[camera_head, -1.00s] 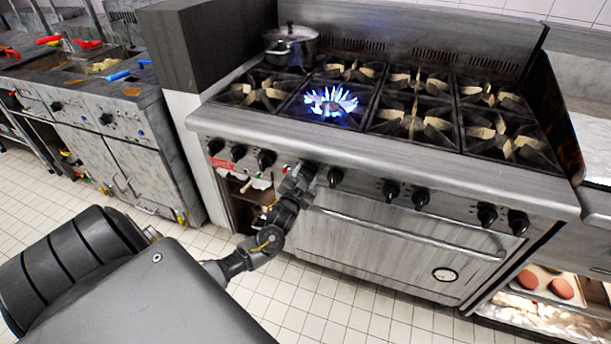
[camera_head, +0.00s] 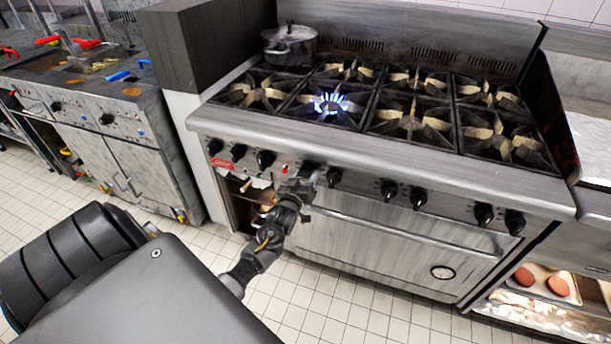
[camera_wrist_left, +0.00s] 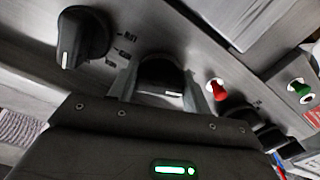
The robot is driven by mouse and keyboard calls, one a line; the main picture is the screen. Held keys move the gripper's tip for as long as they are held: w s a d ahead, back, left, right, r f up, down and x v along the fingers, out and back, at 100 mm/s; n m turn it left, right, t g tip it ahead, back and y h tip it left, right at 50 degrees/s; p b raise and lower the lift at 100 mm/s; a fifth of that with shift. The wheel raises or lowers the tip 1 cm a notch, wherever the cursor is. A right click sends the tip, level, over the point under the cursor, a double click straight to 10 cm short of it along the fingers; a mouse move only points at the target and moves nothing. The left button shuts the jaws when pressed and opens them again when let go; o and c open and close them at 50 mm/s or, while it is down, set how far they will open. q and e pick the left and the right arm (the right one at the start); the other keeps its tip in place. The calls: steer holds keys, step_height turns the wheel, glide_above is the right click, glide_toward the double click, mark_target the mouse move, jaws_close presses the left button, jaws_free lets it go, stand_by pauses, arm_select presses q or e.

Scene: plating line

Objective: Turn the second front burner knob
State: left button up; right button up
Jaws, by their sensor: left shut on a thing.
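My left gripper (camera_head: 303,176) is at the stove's front panel, shut on a black burner knob (camera_head: 311,166). In the left wrist view the held knob (camera_wrist_left: 160,74) sits between the two fingers, with a white mark on its lower edge; the gripper body hides part of it. The front burner (camera_head: 330,104), second from the left, burns with a small blue flame. My right gripper is not in view.
A neighbouring knob (camera_wrist_left: 82,38) is close to the gripper in the wrist view. A red indicator (camera_wrist_left: 217,90) is on the other side. The oven handle (camera_head: 410,232) runs below the knobs. A lidded pot (camera_head: 290,47) stands on the back left burner.

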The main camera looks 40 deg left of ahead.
arm_select(q)
steer(key=shift+n, duration=0.6)
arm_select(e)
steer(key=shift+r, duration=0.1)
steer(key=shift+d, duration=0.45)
arm_select(q)
steer(key=o, duration=0.9)
steer(key=shift+s+d, duration=0.1)
steer(key=shift+s, duration=0.15)
steer(key=shift+b+v, duration=0.3)
steer(key=shift+v, duration=4.85)
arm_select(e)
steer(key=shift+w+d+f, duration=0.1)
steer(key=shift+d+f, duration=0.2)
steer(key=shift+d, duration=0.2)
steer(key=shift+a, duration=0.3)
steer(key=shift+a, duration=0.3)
